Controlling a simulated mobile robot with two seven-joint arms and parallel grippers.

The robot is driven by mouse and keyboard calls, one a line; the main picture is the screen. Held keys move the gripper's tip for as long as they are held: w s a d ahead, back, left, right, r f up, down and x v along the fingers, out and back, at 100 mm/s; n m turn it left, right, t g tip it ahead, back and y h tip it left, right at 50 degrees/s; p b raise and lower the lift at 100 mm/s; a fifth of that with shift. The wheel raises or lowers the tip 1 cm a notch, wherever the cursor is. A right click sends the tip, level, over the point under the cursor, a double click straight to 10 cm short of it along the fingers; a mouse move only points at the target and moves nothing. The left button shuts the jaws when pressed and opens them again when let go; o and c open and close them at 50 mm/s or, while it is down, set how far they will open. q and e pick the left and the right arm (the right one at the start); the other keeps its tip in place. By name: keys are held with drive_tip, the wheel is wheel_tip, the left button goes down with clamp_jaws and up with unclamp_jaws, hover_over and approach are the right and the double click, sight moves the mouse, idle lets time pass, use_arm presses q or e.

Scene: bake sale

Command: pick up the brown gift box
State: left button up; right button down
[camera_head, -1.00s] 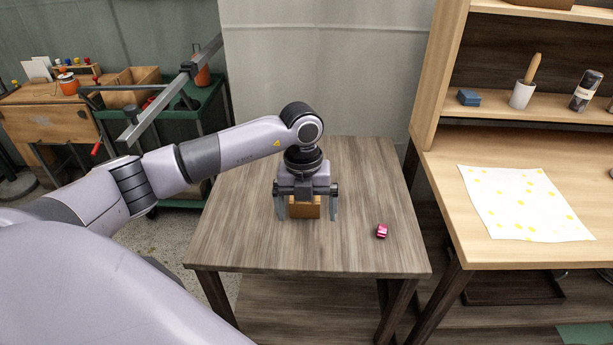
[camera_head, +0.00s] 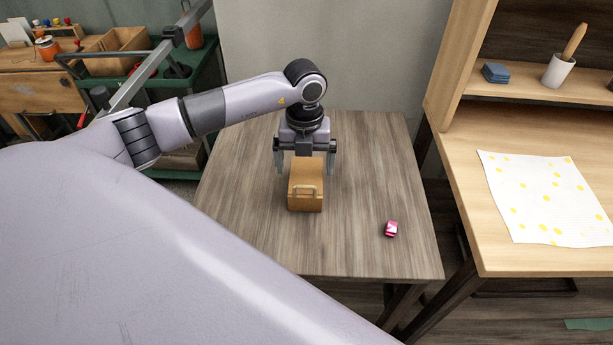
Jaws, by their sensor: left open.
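The brown gift box (camera_head: 305,191) stands on the wooden table (camera_head: 240,235), with a handle on its near side. My left gripper (camera_head: 305,168) hangs above the far part of the box, pointing down. Its two fingers are spread, one to each side of the box. I cannot tell whether either finger touches it. The far end of the box is partly hidden under the gripper. My right gripper is not in view.
A small pink item (camera_head: 391,228) lies on the table, right of the box. A light wooden desk (camera_head: 455,165) with a yellow-spotted paper (camera_head: 545,200) stands at the right. A green cart (camera_head: 190,95) stands at the back left. The table's front is clear.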

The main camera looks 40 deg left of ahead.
sight(307, 173)
use_arm(q)
wheel_tip(307, 173, down, 5)
drive_tip(key=shift+w+d+r, duration=0.1)
drive_tip(key=shift+d+r, duration=0.05)
drive_tip(key=shift+r, duration=0.05)
drive_tip(key=shift+c, duration=0.3)
drive_tip(key=c, duration=0.9)
drive_tip(key=shift+r, duration=0.2)
